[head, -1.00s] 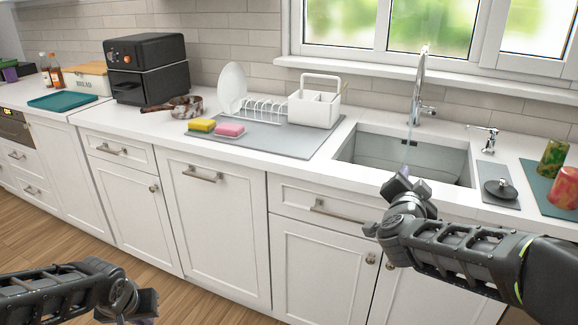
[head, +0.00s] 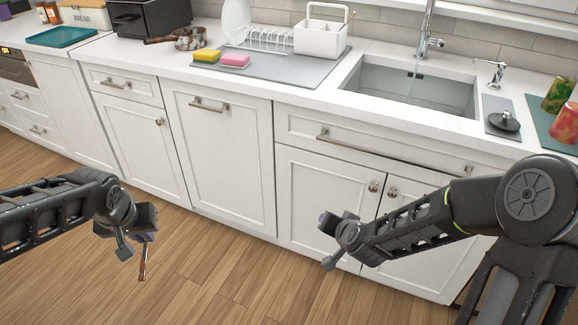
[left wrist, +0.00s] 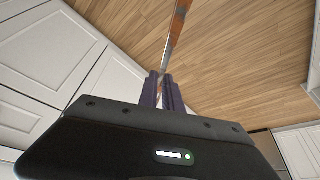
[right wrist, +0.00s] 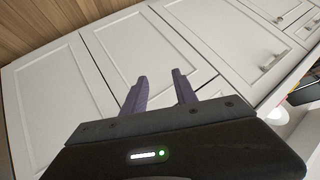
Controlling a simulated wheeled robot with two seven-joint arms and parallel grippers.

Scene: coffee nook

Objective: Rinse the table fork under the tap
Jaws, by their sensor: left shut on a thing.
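My left gripper (head: 143,237) is shut on the table fork (head: 142,262), in front of the lower cabinets and above the floor. In the left wrist view the fork (left wrist: 176,38) sticks out beyond the closed fingers (left wrist: 165,88), brown and metallic; its far end is cut off. The tap (head: 426,35) stands behind the sink (head: 385,85), and a thin stream of water (head: 413,84) falls from it. My right gripper (head: 333,240) is empty in front of the cabinet doors, its fingers apart in the right wrist view (right wrist: 161,88).
A grey mat (head: 318,73) left of the sink holds a dish rack (head: 268,42), a white caddy (head: 320,36) and two sponges. A soap dispenser (head: 496,72), a black round item (head: 503,121) and two patterned cups stand right of the sink. Open floor lies in front of the cabinets.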

